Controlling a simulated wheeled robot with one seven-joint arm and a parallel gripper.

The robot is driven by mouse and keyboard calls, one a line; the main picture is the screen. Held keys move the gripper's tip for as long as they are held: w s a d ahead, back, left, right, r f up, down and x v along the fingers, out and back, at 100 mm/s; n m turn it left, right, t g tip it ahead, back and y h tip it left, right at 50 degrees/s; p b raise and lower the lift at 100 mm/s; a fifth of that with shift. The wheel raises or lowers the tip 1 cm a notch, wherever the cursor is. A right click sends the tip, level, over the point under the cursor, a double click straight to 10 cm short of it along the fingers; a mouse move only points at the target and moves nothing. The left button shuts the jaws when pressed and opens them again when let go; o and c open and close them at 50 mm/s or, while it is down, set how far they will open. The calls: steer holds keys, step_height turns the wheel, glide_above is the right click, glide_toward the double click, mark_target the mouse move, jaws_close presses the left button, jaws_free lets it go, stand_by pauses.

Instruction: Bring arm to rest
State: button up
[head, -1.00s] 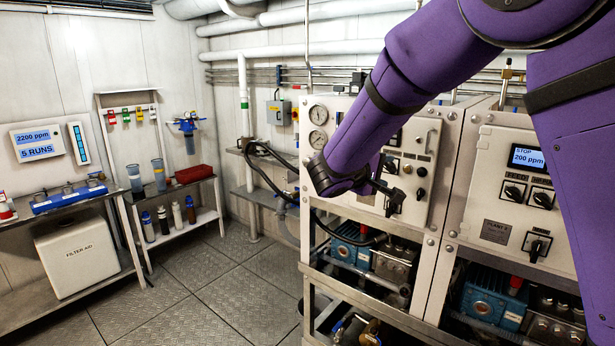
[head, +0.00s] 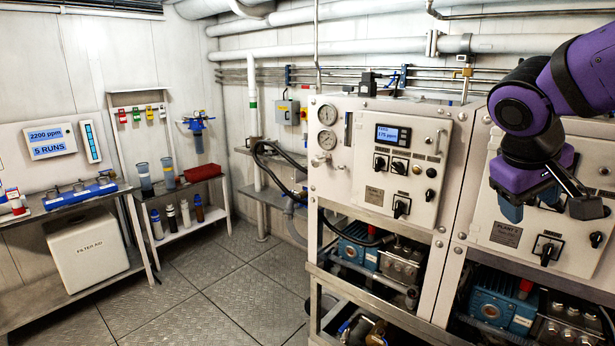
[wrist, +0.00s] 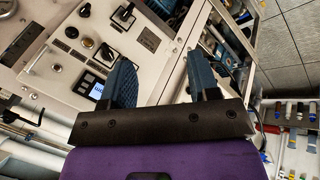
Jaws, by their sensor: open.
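My purple arm (head: 575,75) is folded in at the right of the head view. My gripper (head: 532,203) hangs in front of the right-hand panel, marked Plant 2 (head: 508,234), and partly covers it. In the wrist view the two blue fingers of my gripper (wrist: 162,75) stand wide apart. Nothing is between them. The left-hand control panel (head: 380,160), with a lit display, gauges and black knobs, is fully in view and clear of my arm.
Pumps and valves (head: 385,262) sit in the open frame under the panels. At the left, a bench (head: 20,225) holds a blue rack above a white filter aid box (head: 88,250). A shelf with bottles (head: 185,222) stands behind. The metal floor (head: 225,275) between is free.

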steer(key=s+a+t+y, duration=0.1)
steer(key=s+y, duration=0.1)
steer(key=s, duration=0.4)
steer(key=s+a+m+t+y, duration=0.1)
steer(key=s+a+y, duration=0.1)
steer(key=s, duration=0.4)
steer(key=shift+s+a+m+y, duration=0.25)
steer(key=shift+s+m+y, duration=0.1)
steer(key=shift+y, duration=0.15)
